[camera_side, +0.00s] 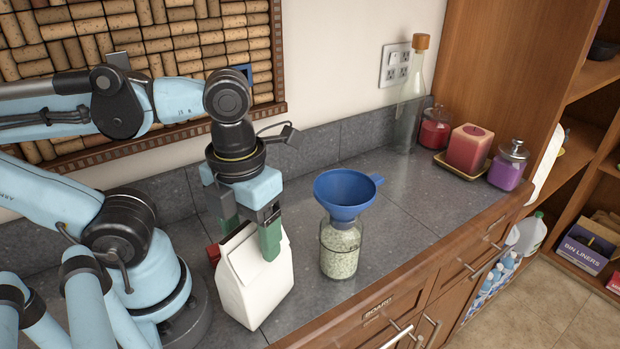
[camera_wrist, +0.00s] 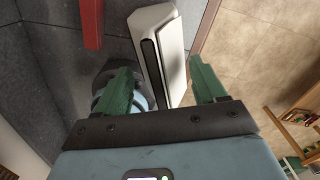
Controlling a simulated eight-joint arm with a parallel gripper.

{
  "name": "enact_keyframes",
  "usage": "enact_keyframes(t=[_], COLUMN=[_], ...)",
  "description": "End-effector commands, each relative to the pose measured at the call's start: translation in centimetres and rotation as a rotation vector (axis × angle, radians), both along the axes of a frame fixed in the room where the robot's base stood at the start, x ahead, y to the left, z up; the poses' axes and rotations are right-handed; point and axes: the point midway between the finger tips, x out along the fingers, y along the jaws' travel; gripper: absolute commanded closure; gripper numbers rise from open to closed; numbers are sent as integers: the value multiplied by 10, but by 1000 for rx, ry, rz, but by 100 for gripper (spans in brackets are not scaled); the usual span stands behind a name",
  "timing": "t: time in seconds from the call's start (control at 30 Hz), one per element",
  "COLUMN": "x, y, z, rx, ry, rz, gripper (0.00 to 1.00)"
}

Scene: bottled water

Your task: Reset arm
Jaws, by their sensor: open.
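My gripper (camera_side: 247,222) is open, pointing down with its green fingers on either side of the top of a white carton (camera_side: 258,282). The carton stands upright on the grey counter. In the wrist view the fingers (camera_wrist: 160,72) are spread wide, and the carton (camera_wrist: 174,62) shows between them with a dark slot along its top. I cannot tell whether either finger touches it. A blue funnel (camera_side: 345,190) sits on a glass jar (camera_side: 341,254) filled with pale grains, right of the carton.
A red object (camera_side: 213,254) is partly hidden behind the carton. A corked glass bottle (camera_side: 409,105), red jar (camera_side: 434,130), red candle (camera_side: 469,148) and purple jar (camera_side: 508,166) stand at the back right. The counter (camera_side: 415,200) is clear right of the funnel.

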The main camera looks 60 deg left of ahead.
Motion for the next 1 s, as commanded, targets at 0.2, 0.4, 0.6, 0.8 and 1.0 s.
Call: enact_keyframes(t=[0.2, 0.4, 0.6, 0.8, 1.0], x=[0, 0, 12, 31, 50], y=[0, 0, 4, 12, 22], z=[30, 62, 91, 114, 136], rx=[0, 0, 0, 0, 0], ry=[0, 0, 0, 2, 2], rz=[0, 0, 78, 195, 311], gripper=[30, 30, 30, 30, 30])
